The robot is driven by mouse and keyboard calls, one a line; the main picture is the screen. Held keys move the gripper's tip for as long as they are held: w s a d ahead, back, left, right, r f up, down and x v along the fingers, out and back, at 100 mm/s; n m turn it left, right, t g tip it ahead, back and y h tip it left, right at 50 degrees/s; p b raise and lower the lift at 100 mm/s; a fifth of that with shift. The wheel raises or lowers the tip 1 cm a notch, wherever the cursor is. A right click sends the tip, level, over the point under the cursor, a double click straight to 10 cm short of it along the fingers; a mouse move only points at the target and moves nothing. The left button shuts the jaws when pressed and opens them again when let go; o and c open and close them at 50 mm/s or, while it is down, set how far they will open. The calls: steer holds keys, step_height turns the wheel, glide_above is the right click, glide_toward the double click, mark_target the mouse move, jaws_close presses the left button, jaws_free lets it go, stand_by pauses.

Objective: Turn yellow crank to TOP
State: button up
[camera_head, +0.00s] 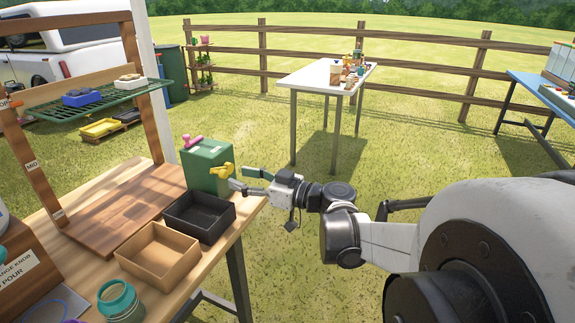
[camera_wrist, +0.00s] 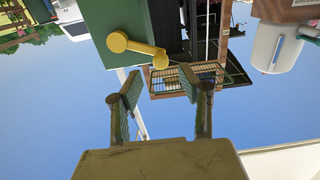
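The yellow crank (camera_head: 222,170) is on the side of a green box (camera_head: 207,167) at the back corner of the wooden bench. In the wrist view the yellow crank (camera_wrist: 137,47) has a large round end and a smaller knob, joined by an arm that lies slantwise across the green box face (camera_wrist: 115,20). My gripper (camera_head: 241,178) is just right of the crank in the head view. In the wrist view my gripper (camera_wrist: 160,82) has its two fingers apart with nothing between them. The crank's knob lies just beyond the fingertips, apparently not touched.
A wooden frame (camera_head: 147,85) rises at left. Open grass lies to the right.

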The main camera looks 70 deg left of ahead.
mark_target(227, 174)
steer(key=shift+b+x, duration=0.4)
steer(key=shift+x, duration=2.75)
jaws_close()
